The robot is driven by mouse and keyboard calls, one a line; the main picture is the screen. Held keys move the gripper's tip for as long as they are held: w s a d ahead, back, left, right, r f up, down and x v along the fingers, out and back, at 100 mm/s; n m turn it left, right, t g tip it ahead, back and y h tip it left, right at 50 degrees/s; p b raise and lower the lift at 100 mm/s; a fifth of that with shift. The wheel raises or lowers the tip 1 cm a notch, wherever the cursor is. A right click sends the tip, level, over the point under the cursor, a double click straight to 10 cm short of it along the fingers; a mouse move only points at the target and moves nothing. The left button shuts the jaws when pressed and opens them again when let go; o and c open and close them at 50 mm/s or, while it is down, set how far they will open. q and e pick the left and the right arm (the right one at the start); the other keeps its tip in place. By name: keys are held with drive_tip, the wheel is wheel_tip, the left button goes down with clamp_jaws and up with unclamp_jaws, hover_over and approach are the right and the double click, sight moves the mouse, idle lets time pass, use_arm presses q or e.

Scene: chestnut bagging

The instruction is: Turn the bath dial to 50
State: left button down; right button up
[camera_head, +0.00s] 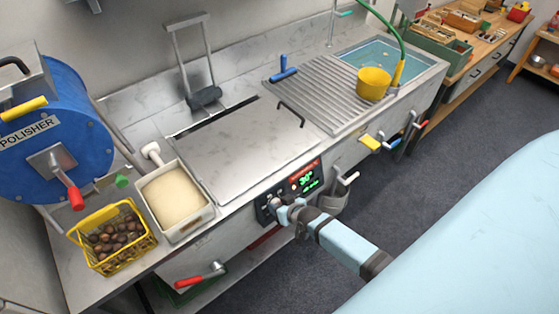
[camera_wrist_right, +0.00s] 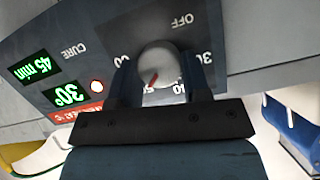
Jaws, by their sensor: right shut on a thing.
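The bath dial is a round pale knob (camera_wrist_right: 160,66) with a red pointer mark, seen close up in the right wrist view. My right gripper (camera_wrist_right: 160,78) has one dark finger on each side of the knob and is shut on it. In the head view my right gripper (camera_head: 280,208) is at the black control panel on the bench front and hides the dial. The green display (camera_head: 307,180) reads 30°; it also shows in the wrist view (camera_wrist_right: 69,95), beside a 45 min display (camera_wrist_right: 37,67). OFF and partly hidden numbers are printed around the dial. My left gripper is not in view.
A red-handled lever (camera_head: 200,276) sticks out of the bench front left of the panel. A pale-tipped lever (camera_head: 346,180) is just right of my gripper. A yellow chestnut basket (camera_head: 112,262) and white tub (camera_head: 207,217) stand at the left. Grey floor lies in front.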

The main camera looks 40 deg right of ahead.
idle(0.3)
drive_tip(key=o, duration=0.9)
drive_tip(key=v, duration=1.3)
drive_tip(key=shift+s+r+b, duration=0.3)
drive_tip(key=shift+b, duration=0.05)
drive_tip(key=s+a+n, duration=0.1)
drive_tip(key=s+a, duration=0.1)
drive_tip(key=a, duration=0.2)
drive_tip(key=s+a+r+n+y, duration=0.1)
drive_tip(key=s+a, duration=0.2)
drive_tip(key=a, duration=0.1)
drive_tip(key=s+a+r+n+y, duration=0.1)
drive_tip(key=s+a, duration=0.1)
drive_tip(key=a, duration=0.2)
drive_tip(key=shift+s+a+r+n, duration=0.1)
drive_tip(key=shift+s+a+n, duration=0.2)
drive_tip(key=shift+n, duration=0.1)
